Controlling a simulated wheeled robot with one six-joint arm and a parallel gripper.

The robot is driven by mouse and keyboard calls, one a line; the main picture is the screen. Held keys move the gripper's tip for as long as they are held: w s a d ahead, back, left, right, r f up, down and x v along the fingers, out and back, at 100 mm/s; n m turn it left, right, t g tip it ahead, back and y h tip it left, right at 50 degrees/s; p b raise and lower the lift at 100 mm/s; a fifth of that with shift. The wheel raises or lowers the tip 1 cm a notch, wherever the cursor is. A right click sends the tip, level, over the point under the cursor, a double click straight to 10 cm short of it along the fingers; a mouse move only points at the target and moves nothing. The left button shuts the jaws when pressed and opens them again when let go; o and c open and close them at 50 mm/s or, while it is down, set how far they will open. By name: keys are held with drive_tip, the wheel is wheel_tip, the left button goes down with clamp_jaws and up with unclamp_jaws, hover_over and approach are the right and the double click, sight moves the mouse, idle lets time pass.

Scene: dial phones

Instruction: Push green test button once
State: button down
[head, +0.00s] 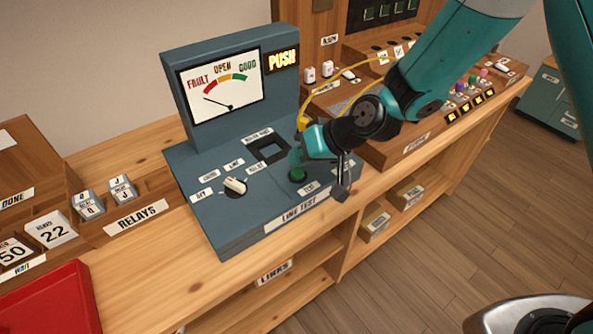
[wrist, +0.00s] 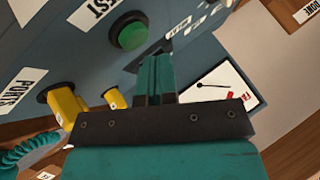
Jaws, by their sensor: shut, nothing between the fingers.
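The green test button (head: 297,175) sits in a black collar on the sloped front of the blue-grey line test box (head: 235,222). In the wrist view the round green button (wrist: 130,36) shows a little beyond and left of my fingertips. My gripper (head: 298,160) is shut and empty, pointing down over the button. Its teal fingers (wrist: 152,60) lie together in the wrist view. They partly hide the button in the head view, and I cannot tell whether they touch it. The "PUSH" sign (head: 282,59) is lit yellow. The meter needle (head: 220,104) points left, towards "FAULT".
A white selector knob (head: 235,186) and a square black recess (head: 268,149) are on the same panel. A yellow cord (head: 308,100) hangs behind my gripper. Yellow plugs (wrist: 65,105) show in the wrist view. A relays tray (head: 137,217) and red tray (head: 55,312) stand left.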

sight(300, 170)
idle(0.6)
drive_tip(key=shift+f+b, duration=0.4)
drive_tip(key=shift+f, duration=0.05)
drive_tip(key=shift+f+b, duration=0.4)
drive_tip(key=shift+f, duration=0.1)
idle(0.5)
drive_tip(key=shift+r, duration=0.1)
drive_tip(key=shift+r+p, duration=0.65)
drive_tip(key=shift+r, duration=0.2)
wheel_tip(300, 170, up, 5)
drive_tip(key=p, duration=0.3)
drive_tip(key=shift+p, duration=0.35)
idle(0.6)
